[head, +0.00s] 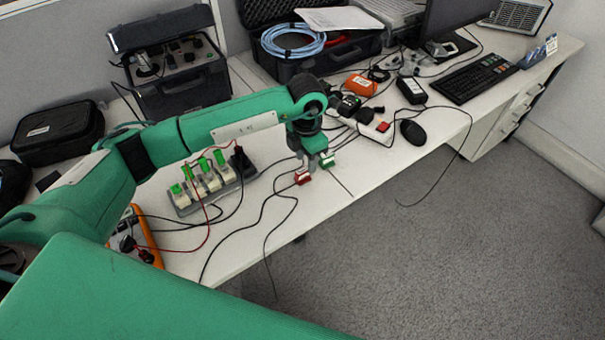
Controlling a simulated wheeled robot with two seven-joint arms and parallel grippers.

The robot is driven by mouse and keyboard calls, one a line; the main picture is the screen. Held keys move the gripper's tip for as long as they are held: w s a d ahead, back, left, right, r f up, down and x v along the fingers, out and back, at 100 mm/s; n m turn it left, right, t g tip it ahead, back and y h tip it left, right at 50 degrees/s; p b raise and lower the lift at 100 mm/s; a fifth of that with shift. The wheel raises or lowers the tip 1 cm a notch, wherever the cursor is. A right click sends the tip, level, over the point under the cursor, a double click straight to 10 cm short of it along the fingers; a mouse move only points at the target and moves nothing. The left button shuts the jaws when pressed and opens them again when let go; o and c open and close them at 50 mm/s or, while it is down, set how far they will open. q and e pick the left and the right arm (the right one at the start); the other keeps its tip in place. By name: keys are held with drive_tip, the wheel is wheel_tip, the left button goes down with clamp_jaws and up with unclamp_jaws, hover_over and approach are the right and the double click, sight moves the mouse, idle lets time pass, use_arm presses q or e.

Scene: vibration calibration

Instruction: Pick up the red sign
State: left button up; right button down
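My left gripper (315,168) points down over the front edge of the white desk, its two fingers spread apart with a gap between them. A small red piece (302,178) shows at the end of one finger and a small green piece at the other. I cannot tell whether these are the fingertips or separate things on the desk. No other red thing is clearly readable as a sign. My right gripper is not in view.
A grey block with green-topped switches (212,185) and an orange meter (140,238) stand left of the gripper. Loose cables cross the desk (335,200). A power strip (372,127), mouse (413,132) and keyboard (475,79) lie to the right. The floor in front is clear.

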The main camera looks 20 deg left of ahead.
sight(306, 169)
use_arm(q)
wheel_tip(306, 169, down, 4)
drive_tip(key=shift+w+d+f+p, duration=0.1)
drive_tip(key=shift+f+p, duration=0.15)
drive_tip(key=shift+p, duration=0.05)
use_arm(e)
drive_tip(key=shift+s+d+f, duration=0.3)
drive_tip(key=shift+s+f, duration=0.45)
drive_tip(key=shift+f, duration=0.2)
use_arm(q)
drive_tip(key=shift+c, duration=0.2)
clamp_jaws()
drive_tip(key=shift+r, duration=0.15)
